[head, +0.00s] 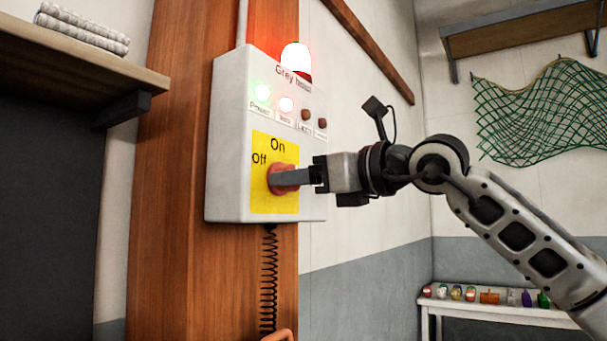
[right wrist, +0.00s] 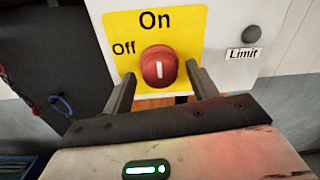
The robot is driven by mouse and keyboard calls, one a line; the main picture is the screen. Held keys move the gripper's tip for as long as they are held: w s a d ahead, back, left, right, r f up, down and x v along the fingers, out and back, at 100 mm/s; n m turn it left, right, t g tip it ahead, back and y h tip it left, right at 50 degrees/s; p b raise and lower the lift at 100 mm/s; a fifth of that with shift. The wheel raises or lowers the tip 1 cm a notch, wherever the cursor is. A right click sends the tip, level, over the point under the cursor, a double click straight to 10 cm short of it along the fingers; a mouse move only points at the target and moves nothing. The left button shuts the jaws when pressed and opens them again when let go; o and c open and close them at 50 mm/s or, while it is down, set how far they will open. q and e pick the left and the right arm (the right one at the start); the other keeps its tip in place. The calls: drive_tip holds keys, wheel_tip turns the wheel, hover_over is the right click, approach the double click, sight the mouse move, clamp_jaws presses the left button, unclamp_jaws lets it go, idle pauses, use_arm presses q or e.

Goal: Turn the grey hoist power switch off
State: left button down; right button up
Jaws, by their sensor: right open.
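The grey hoist's switch box (head: 230,150) is a pale box on a wooden post, labelled "Grey hoist". Its switch is a round red knob (right wrist: 158,66) on a yellow plate (head: 262,205) marked "On" at the top and "Off" at the left. In the right wrist view the knob's white mark stands upright, toward "On". My right gripper (head: 290,178) is at the knob, which also shows in the head view (head: 276,187). Its open fingers stand on either side of the knob; I cannot tell whether they touch it. My left gripper is out of view.
A green lamp (head: 262,92) labelled "Power" glows beside another lit lamp (head: 285,104). A red-glowing beacon (head: 297,58) tops the box. A coiled cord (head: 269,280) hangs below. A shelf (head: 75,55) juts out at left. Open space lies right of the post.

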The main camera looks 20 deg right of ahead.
drive_tip(key=shift+c, duration=0.3)
drive_tip(key=c, duration=0.9)
drive_tip(key=shift+c, duration=0.2)
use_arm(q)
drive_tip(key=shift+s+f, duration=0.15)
use_arm(e)
drive_tip(key=shift+n, duration=0.4)
use_arm(q)
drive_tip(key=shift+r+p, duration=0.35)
drive_tip(key=shift+p, duration=0.15)
use_arm(e)
drive_tip(key=n+y, duration=0.1)
drive_tip(key=n, duration=1.6)
drive_tip(key=shift+n, duration=0.4)
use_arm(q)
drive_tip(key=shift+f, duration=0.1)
use_arm(e)
drive_tip(key=shift+f, duration=0.1)
